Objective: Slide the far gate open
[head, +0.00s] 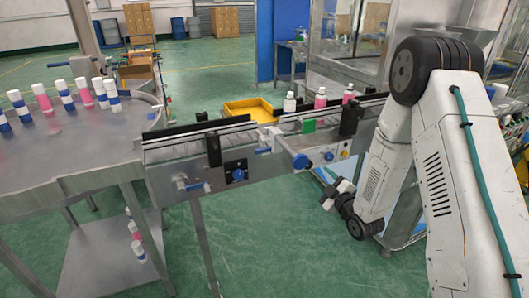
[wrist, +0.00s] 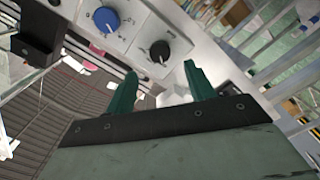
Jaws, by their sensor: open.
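I cannot tell for sure which part is the far gate. A small green block (head: 308,125) sits at the conveyor's side, near several bottles (head: 320,100) standing on the belt. Black upright blocks stand along the conveyor, one at the left (head: 213,150) and one at the right (head: 350,118). My gripper (head: 333,192) hangs low in front of the conveyor, apart from these parts. In the wrist view its two green fingers (wrist: 162,88) are spread with nothing held between them. Beyond them are a blue knob (wrist: 105,19) and a black knob (wrist: 159,51) on a light panel.
A round metal table (head: 75,150) with several bottles stands at the left, joined to the conveyor (head: 195,148). A yellow tray (head: 248,109) is behind the conveyor. Blue-knobbed fittings (head: 300,161) stick out from its front. Green floor (head: 270,235) in front is open.

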